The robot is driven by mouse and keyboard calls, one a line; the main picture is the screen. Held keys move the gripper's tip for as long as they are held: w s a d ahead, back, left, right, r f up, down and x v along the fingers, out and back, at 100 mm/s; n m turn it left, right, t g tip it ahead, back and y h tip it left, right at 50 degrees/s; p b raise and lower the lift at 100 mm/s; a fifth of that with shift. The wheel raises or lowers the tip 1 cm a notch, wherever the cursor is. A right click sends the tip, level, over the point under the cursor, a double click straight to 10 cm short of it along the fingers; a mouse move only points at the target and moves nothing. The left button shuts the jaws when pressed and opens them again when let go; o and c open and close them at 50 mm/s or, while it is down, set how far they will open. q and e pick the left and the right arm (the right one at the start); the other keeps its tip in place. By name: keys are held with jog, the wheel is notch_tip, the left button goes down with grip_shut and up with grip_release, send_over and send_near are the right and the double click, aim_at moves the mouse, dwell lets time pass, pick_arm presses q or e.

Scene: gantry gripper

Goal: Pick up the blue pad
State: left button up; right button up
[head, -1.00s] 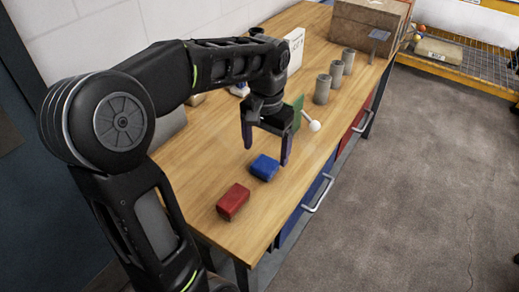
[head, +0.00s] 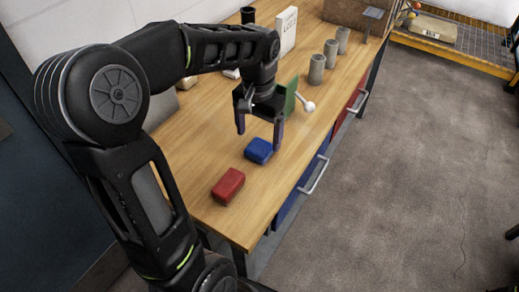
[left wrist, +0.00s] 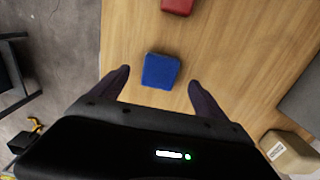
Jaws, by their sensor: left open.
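The blue pad (head: 259,150) lies on the wooden bench top, just behind the red pad (head: 228,185). My left gripper (head: 259,143) points down over the bench by the blue pad, with its two fingers apart and nothing between them. In the left wrist view the blue pad (left wrist: 161,71) is ahead of the open fingertips (left wrist: 158,80), roughly centred between them. The gap in height between fingertips and pad is hard to judge. The red pad (left wrist: 178,6) shows at that view's top edge. My right gripper is not in view.
A green plate (head: 291,97) and a white ball-ended rod (head: 307,106) stand close behind the gripper. Several grey cylinders (head: 318,69) line the bench's right side. A white box (head: 287,31) stands further back. The bench top (head: 246,222) is clear in front of the red pad.

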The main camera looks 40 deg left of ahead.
aim_at(259, 148)
pick_arm(q)
jog(key=shift+f, duration=0.1)
notch_tip(259, 148, down, 5)
jog(key=shift+w+a+p, duration=0.1)
jog(key=shift+p, duration=0.35)
jog(key=shift+c, duration=0.6)
jog(key=c, duration=1.5)
notch_tip(259, 148, up, 10)
jog(key=shift+r+b, duration=0.1)
jog(key=shift+b, duration=0.2)
jog(key=shift+w, duration=0.1)
